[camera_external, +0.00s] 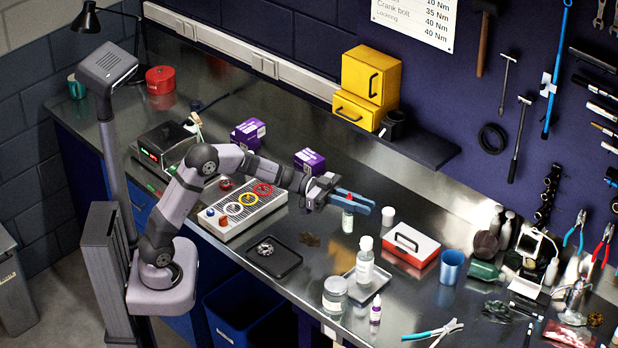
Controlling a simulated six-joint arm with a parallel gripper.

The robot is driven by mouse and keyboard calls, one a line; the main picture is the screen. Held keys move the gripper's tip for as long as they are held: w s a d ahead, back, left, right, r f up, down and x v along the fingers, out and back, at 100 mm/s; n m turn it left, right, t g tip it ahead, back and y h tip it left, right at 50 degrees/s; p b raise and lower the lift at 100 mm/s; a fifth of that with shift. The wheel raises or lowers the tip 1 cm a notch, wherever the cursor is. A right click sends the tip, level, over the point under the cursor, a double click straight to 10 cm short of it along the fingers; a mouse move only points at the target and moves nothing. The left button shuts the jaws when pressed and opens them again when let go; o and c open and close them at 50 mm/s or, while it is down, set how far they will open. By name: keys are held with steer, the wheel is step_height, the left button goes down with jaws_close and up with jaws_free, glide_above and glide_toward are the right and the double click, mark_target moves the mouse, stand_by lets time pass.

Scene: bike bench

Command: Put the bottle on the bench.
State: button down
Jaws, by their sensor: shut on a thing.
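My gripper (358,200), with long blue fingers, reaches out over the middle of the steel bench (435,208). It is shut on a small bottle (348,222) with a pale body, which hangs upright below the fingers. The fingers hide the top of the bottle. I cannot tell from this view whether its base touches the bench or is a little above it.
A red-and-white case (412,245), a blue cup (451,267) and a black tray (285,262) are nearby.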

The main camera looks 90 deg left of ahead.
step_height(320, 180, down, 10)
steer(key=s+d+m+g+h+p, duration=0.1)
steer(key=s+d, duration=0.1)
steer(key=shift+d+r+h+p, duration=0.15)
steer(key=shift+d+h+p, duration=0.15)
steer(key=shift+d+h, duration=0.1)
stand_by(0.6)
steer(key=c, duration=1.7)
jaws_free()
steer(key=shift+f, duration=0.2)
steer(key=shift+c, duration=0.2)
steer(key=shift+a+r, duration=0.15)
steer(key=shift+r, duration=0.05)
steer(key=b+v, duration=0.3)
steer(key=v, duration=0.9)
steer(key=shift+m+b, duration=0.3)
